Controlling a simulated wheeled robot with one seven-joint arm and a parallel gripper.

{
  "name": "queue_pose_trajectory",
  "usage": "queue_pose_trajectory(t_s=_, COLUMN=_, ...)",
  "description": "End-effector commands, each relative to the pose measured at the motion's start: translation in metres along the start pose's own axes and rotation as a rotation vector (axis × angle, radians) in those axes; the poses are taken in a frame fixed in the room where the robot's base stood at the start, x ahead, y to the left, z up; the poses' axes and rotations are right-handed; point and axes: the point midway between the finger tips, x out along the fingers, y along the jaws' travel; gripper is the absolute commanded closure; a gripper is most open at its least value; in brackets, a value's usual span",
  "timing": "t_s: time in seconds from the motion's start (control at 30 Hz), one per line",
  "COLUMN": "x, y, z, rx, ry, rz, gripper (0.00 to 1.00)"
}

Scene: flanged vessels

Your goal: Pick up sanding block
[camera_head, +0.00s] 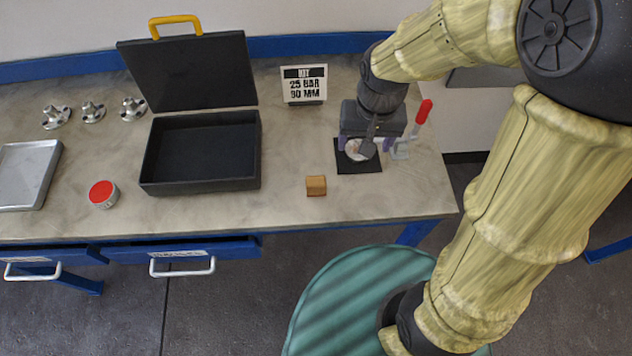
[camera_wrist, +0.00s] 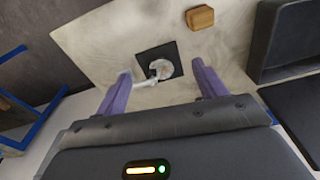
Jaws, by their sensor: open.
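The sanding block is most likely the small tan-brown block (camera_head: 316,186) near the front edge of the table, right of the open case. It also shows in the wrist view (camera_wrist: 200,17), beyond my gripper's fingers. My gripper (camera_wrist: 158,78) is open, with its two purple fingers apart and nothing between them touching. In the head view my gripper (camera_head: 364,143) hangs over the black square pad (camera_head: 358,165), behind and to the right of the block. A pale round flanged piece (camera_wrist: 161,68) sits on the pad, partly hidden by my gripper in the head view.
A red-handled clamp (camera_head: 422,112) stands right of the pad. A sign (camera_head: 304,85) stands behind. An open black case (camera_head: 200,185) lies left of the block. A red-topped tin (camera_head: 103,193), metal tray (camera_head: 45,176) and three flanged fittings (camera_head: 93,112) are further left. Bare table surrounds the block.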

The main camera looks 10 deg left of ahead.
Motion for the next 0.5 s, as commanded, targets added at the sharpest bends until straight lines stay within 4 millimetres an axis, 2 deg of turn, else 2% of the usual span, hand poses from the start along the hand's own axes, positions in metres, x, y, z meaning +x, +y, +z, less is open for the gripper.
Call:
queue_pose_trajectory(t_s=0.03, x=-0.002, y=-0.025, z=-0.003, rx=-0.034, ry=-0.021, rz=-0.001, gripper=0.29)
queue_pose_trajectory(t_s=0.1, x=-0.003, y=-0.053, z=-0.004, rx=-0.059, ry=-0.049, rz=0.003, gripper=0.29)
queue_pose_trajectory(t_s=0.2, x=-0.004, y=-0.083, z=-0.002, rx=-0.085, ry=-0.077, rz=0.011, gripper=0.29)
queue_pose_trajectory(t_s=0.33, x=-0.005, y=-0.101, z=0.001, rx=-0.097, ry=-0.093, rz=0.017, gripper=0.29)
queue_pose_trajectory(t_s=0.5, x=-0.004, y=-0.103, z=0.001, rx=-0.096, ry=-0.096, rz=0.019, gripper=0.29)
